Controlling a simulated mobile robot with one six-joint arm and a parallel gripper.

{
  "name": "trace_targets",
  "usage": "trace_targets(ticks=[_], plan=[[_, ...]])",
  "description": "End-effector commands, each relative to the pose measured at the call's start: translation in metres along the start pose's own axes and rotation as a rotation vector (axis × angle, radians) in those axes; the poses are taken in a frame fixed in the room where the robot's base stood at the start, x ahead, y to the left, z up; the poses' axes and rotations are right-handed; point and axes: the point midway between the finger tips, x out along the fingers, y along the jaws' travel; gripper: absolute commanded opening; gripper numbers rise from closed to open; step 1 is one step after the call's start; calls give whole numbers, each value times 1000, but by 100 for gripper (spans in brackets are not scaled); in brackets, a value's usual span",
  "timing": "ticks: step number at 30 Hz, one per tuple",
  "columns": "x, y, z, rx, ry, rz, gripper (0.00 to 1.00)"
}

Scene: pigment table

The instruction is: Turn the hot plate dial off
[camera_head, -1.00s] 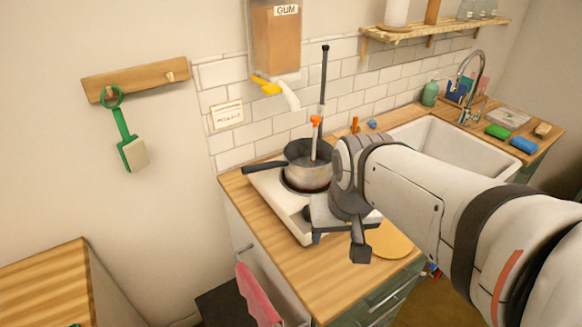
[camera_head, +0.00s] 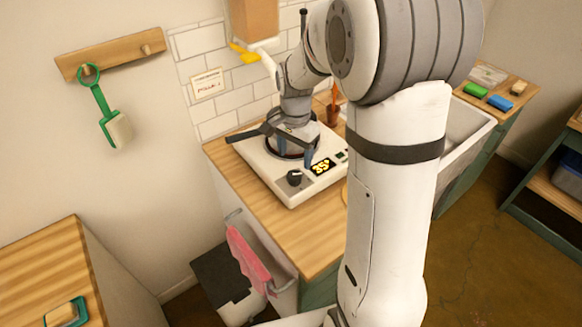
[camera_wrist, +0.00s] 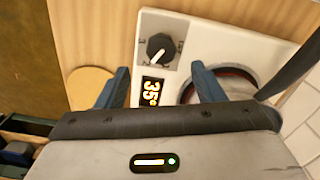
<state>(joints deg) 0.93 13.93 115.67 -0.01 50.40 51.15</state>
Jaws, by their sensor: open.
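The white hot plate (camera_head: 270,172) sits on the wooden counter. Its black dial (camera_head: 294,177) is at the front, beside a lit yellow display (camera_head: 322,166). In the wrist view the dial (camera_wrist: 160,48) has a pale pointer line aimed down-left, and the display (camera_wrist: 151,92) is lit. My gripper (camera_head: 296,150) is over the hot plate, pointing down, with blue fingers open and empty. In the wrist view the dial lies just beyond the gap between the fingertips (camera_wrist: 165,72), not between them. The pot is mostly hidden by my gripper; its black handle (camera_head: 243,135) sticks out left.
A reddish ring (camera_wrist: 240,75) shows near the right finger in the wrist view. A dark rod (camera_wrist: 292,66) crosses the right side there. A round tan board (camera_wrist: 90,88) lies left of the plate. The sink (camera_head: 466,125) is to the right.

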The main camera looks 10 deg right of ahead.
Motion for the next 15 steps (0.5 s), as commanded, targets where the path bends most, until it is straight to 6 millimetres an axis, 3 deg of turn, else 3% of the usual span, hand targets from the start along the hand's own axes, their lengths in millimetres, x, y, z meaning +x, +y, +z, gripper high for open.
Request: trace_targets(ticks=[9,15], plan=[[49,1,0,-1,-3,3,62],[66,1,0,-1,-1,1,62]])
